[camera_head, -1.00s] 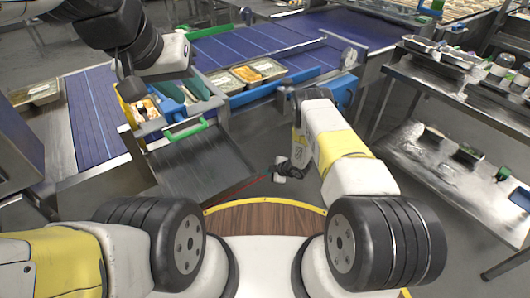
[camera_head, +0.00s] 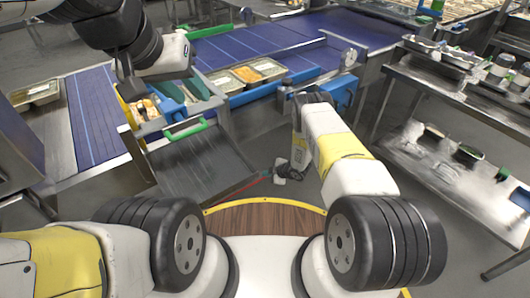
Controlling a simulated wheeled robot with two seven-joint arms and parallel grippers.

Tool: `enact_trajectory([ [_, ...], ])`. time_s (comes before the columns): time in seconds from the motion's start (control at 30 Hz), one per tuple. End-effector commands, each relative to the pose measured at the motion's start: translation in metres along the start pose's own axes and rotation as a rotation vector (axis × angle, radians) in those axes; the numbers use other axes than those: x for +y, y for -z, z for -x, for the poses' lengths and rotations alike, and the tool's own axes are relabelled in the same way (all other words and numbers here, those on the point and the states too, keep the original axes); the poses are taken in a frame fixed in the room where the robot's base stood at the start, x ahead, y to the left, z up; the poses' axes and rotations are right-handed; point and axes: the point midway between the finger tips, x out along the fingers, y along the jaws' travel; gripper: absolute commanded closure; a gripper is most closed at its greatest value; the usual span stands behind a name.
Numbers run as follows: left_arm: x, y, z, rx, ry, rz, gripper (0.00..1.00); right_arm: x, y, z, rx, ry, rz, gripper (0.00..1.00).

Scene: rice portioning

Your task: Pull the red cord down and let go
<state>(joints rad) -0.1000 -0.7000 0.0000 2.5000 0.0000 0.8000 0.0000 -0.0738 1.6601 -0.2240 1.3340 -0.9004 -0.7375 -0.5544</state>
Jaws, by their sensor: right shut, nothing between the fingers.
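The red cord (camera_head: 256,181) shows as a thin slanting line, low in the middle, over the floor between the grey metal chute and my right arm. Its upper right end is close to my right gripper (camera_head: 281,174), which is small and dark with a pale part. That gripper is shut with nothing between its fingers; whether it touches the cord cannot be seen. My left gripper (camera_head: 130,88) hangs at the upper left beside the bins, below its black wrist. Its fingers are dark and partly hidden, so I cannot tell their opening.
A blue conveyor (camera_head: 245,43) carries food trays (camera_head: 258,70). Bins with a green handle (camera_head: 184,131) stand above the grey chute (camera_head: 200,165). A steel shelf table (camera_head: 450,95) with containers is at right. Open floor lies between chute and table.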

Motion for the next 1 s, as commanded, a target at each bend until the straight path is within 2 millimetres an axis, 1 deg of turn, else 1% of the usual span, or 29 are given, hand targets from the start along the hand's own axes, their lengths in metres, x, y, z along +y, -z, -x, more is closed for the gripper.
enact_trajectory([
  [1.0, 0.0, 0.0, 0.0, 0.0, 0.0, 0.0, 0.64, -0.007, -0.0069, -0.0066, -0.004, 0.004, -0.001, 1.0],
])
